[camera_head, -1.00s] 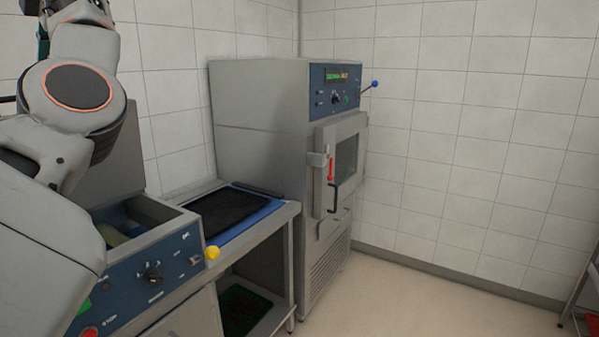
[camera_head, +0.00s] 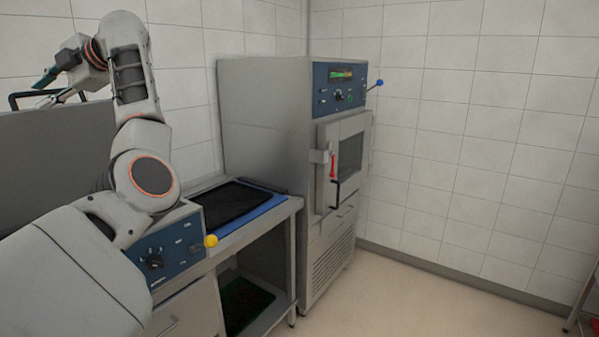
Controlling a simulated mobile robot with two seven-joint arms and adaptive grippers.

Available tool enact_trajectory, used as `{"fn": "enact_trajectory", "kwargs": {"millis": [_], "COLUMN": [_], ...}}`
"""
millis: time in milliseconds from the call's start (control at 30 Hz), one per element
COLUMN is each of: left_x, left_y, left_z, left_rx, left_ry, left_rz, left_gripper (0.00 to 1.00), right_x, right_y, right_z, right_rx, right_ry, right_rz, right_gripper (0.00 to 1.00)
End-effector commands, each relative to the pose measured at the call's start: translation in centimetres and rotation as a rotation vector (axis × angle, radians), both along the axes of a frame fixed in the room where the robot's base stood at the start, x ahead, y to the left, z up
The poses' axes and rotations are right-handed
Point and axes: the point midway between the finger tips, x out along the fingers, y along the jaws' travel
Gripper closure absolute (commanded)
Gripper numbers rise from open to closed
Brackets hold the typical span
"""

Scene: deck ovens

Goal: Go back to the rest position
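My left arm comes in from the left and bends upward, and my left gripper (camera_head: 50,88) is at the upper left, in front of the tiled wall and near the top of a raised grey panel (camera_head: 55,150). The gripper is small, dark and seen partly from the side, so I cannot tell whether its fingers are open or shut. I see nothing clearly held in it. My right gripper is not in view.
A tall grey oven (camera_head: 265,120) with a shut windowed door stands against the wall.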

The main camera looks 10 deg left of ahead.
Motion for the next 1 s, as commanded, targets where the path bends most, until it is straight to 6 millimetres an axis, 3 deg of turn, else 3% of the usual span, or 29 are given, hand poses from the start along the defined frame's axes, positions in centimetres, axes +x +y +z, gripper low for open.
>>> {"fn": "enact_trajectory", "kwargs": {"millis": [100, 267, 367, 567, 767, 1000], "left_x": [-0.5, -0.1, 1.0, 4.6, 8.7, 10.8], "left_y": [1.2, 0.8, -0.6, -5.5, -12.6, -22.1], "left_z": [-2.1, -3.6, -4.7, -8.7, -16.2, -29.5], "left_rx": [0.196, 0.49, 0.672, 1.008, 1.281, 1.478], "left_ry": [0.1, 0.225, 0.303, 0.454, 0.601, 0.757], "left_rz": [0.071, 0.1, 0.074, -0.072, -0.334, -0.741], "left_gripper": [0.73, 0.73, 0.73, 0.73, 0.73, 0.73], "right_x": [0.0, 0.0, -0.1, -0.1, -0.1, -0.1], "right_y": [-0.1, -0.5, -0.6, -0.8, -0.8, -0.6], "right_z": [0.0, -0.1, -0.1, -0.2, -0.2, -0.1], "right_rx": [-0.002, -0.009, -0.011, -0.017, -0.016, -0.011], "right_ry": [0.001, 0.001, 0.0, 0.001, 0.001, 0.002], "right_rz": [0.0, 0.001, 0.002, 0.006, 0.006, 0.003], "right_gripper": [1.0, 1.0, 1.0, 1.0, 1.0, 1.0]}}
